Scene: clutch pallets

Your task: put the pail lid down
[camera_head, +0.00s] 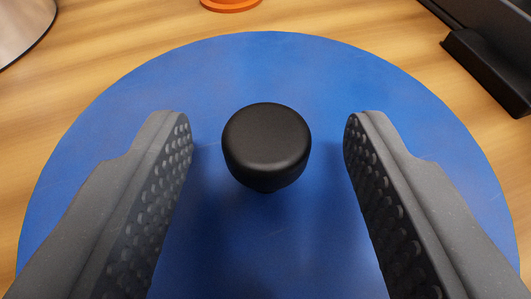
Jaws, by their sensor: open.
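The pail lid (270,65) is a large blue disc with a black round knob (266,143) at its middle. It fills most of the view, and its near edge runs out of the picture. My gripper (268,135) is open, with one dark dimpled finger on each side of the knob. A clear gap shows between each finger and the knob, so neither finger touches it. What lies under the lid is hidden.
A wooden surface (120,45) shows around the lid. An orange round object (231,4) is at the top edge, a shiny metal object (20,25) at the top left, and a black object (487,68) at the top right, close to the lid.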

